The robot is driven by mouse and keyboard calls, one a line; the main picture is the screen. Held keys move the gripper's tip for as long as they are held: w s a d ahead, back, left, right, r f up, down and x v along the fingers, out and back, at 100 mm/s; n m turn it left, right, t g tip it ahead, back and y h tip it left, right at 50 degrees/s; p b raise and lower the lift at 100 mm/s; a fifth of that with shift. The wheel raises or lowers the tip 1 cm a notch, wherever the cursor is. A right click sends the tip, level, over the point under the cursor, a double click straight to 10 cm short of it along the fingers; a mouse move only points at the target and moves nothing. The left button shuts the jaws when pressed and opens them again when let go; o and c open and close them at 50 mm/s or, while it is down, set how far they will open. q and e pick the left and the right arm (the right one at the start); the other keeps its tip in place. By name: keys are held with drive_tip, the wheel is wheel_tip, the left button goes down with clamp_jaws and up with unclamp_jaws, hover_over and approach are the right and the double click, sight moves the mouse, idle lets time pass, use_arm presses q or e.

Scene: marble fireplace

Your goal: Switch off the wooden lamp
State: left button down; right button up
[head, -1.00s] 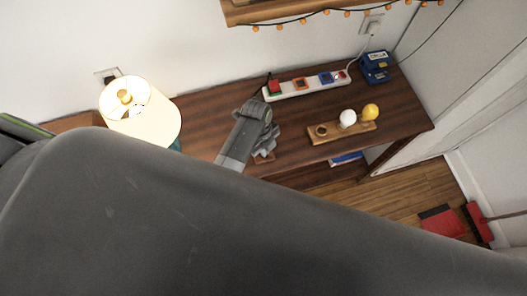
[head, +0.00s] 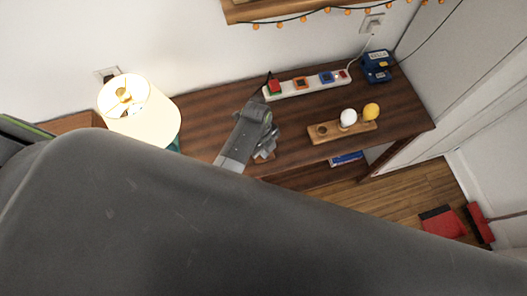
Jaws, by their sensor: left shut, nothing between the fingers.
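A lit lamp (head: 140,115) with a cream shade and a teal base stands at the left of the brown wooden desk (head: 205,110). A small wooden board (head: 340,132) holds a white bulb (head: 348,117) and a yellow bulb (head: 371,111) at the right of the desk; I cannot tell which of these is the wooden lamp. My left gripper (head: 266,150) is shut and empty over the middle of the desk, apart from both. My arm hides part of the desk. My right gripper is not in view.
A white power strip (head: 308,86) with several coloured plugs or switches lies at the back of the desk. A blue box (head: 377,66) stands at its right. An orange-bulb string hangs from the shelf (head: 290,8) above. A red dustpan (head: 443,222) lies on the floor.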

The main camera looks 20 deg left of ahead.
use_arm(q)
wheel_tip(320, 180, up, 3)
drive_tip(key=p, duration=0.3)
drive_tip(key=shift+w+f, duration=0.1)
drive_tip(key=shift+f, duration=0.05)
drive_tip(key=shift+r, duration=2.1)
